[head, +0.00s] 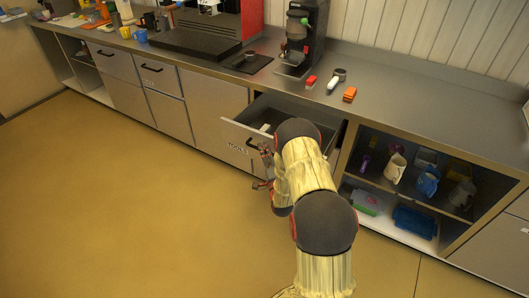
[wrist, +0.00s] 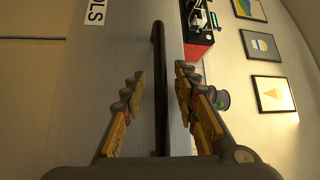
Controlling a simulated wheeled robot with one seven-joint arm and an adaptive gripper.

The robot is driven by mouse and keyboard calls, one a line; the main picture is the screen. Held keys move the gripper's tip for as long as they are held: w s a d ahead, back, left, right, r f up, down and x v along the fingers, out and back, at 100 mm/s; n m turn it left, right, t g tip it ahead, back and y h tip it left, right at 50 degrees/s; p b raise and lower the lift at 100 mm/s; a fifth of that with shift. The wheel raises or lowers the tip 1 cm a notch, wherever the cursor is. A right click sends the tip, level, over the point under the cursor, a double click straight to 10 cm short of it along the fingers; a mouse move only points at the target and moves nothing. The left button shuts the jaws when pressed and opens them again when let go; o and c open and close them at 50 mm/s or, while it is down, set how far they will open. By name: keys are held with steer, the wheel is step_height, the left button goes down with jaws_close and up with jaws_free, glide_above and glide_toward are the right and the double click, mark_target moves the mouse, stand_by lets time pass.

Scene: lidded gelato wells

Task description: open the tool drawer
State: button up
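The tool drawer (head: 236,141), labelled TOOLS, stands pulled out from the counter, and part of its inside shows in the head view. My arm hides its right part. In the wrist view, the drawer front (wrist: 120,50) fills the left side with part of its label. Its dark bar handle (wrist: 160,95) runs up between my fingers. My gripper (wrist: 160,76) is open, with a finger on each side of the handle and gaps visible beside it. In the head view, my gripper (head: 265,165) is at the drawer front, partly hidden by my arm.
An open shelf (head: 397,205) with jugs and boxes lies right of the drawer. Closed cabinet fronts (head: 169,115) lie to the left. A coffee grinder (head: 300,35) and small orange and red items stand on the steel counter (head: 420,110). The floor (head: 120,200) in front is clear.

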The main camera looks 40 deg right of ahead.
steer(key=v, duration=1.2)
stand_by(0.3)
